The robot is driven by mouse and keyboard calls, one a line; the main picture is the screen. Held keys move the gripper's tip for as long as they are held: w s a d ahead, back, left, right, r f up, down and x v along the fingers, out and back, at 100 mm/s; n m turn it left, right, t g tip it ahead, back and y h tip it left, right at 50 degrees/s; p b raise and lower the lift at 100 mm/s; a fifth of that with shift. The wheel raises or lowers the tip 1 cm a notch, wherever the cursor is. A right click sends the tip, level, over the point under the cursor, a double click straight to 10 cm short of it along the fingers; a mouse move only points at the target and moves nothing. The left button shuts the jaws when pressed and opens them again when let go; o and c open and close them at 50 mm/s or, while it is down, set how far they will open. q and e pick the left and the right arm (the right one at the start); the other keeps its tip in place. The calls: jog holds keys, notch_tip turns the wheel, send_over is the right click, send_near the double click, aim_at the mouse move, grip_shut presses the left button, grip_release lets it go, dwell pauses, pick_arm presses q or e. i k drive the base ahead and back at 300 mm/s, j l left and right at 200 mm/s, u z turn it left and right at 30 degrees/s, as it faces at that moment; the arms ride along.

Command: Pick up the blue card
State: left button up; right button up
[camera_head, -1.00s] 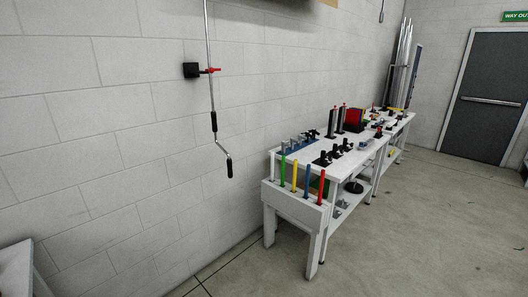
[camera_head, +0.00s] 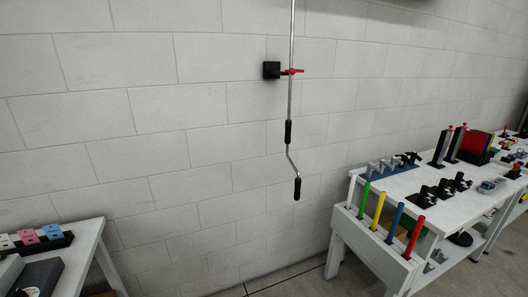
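A small light-blue card (camera_head: 52,232) stands in a dark holder at the far left, on a white table. A pink card (camera_head: 28,237) stands just left of it, and a white card (camera_head: 5,242) is at the picture's edge. The blue card's lower part sits in the holder. Neither of my grippers is in view.
The white table (camera_head: 92,234) at lower left also bears a dark grey box (camera_head: 38,279). A crank rod (camera_head: 290,130) hangs along the wall. A white workbench (camera_head: 440,208) with coloured tubes and tools stands at right. Floor shows between the tables.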

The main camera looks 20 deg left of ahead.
aim_at(54, 232)
jog(key=i+u, duration=0.25)
jog(key=u, duration=0.2)
jog(key=i+u, duration=0.25)
jog(key=u, duration=0.2)
jog(key=i+u, duration=0.25)
jog(key=u, duration=0.2)
jog(key=i+l+u, duration=0.15)
jog(key=u, duration=0.25)
jog(key=i+l+u, duration=0.2)
jog(key=i+u, duration=0.25)
jog(key=i+l+u, duration=0.1)
jog(key=l+u, duration=0.15)
jog(key=u, duration=0.2)
jog(key=i+l+u, duration=0.4)
jog(key=l, duration=0.2)
jog(key=i+l+u, duration=0.2)
jog(key=k+l, duration=0.1)
